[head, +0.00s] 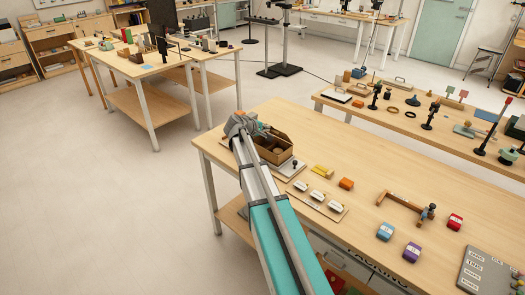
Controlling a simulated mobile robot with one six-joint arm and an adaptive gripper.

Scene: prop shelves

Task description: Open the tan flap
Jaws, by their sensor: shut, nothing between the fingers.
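A small brown box (273,156) stands near the left end of the near table. Its top looks at least partly open, with a dark inside showing. I cannot clearly pick out the tan flap; part of the box's left and back edge is hidden behind my gripper. My gripper (257,128) is at the back left of the box, close to its upper rim. It is shut with nothing held. I cannot tell whether it touches the box.
My arm crosses the near table's (330,140) left front. Right of the box are a pale plate with a black knob (294,164), a yellow block (322,170), an orange block (346,183) and a board with white labelled pieces (340,215). The table's back middle is clear.

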